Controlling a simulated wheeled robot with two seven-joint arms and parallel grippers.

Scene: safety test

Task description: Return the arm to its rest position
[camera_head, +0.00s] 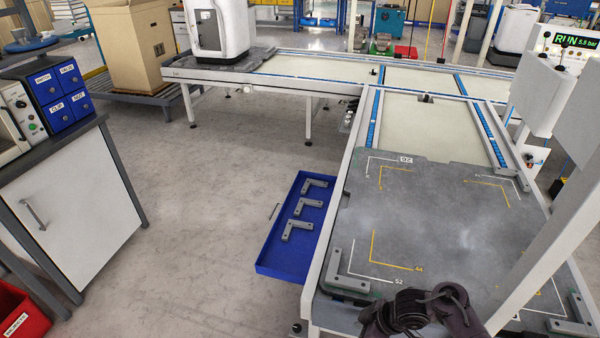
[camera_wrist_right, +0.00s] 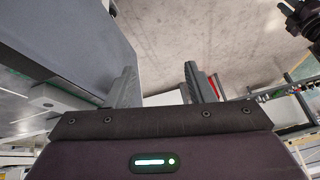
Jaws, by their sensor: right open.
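My right gripper (camera_wrist_right: 159,72) shows in the right wrist view with its two grey fingers spread apart and nothing between them. Bare floor shows behind the gap, and a grey flat surface lies close on its left. In the head view a dark jointed part of my own arm (camera_head: 420,312) shows at the bottom edge, in front of the near end of the conveyor; no fingers can be made out there. A dark part of my own body also shows at the top right corner of the wrist view. My left gripper cannot be made out.
A grey pallet plate (camera_head: 410,225) with corner markings lies on the conveyor (camera_head: 432,125). An L-shaped grey bracket (camera_head: 345,275) stands at its near left corner. A blue tray (camera_head: 268,262) holds three brackets (camera_head: 302,207). A cabinet (camera_head: 75,200) stands left; the floor between is clear.

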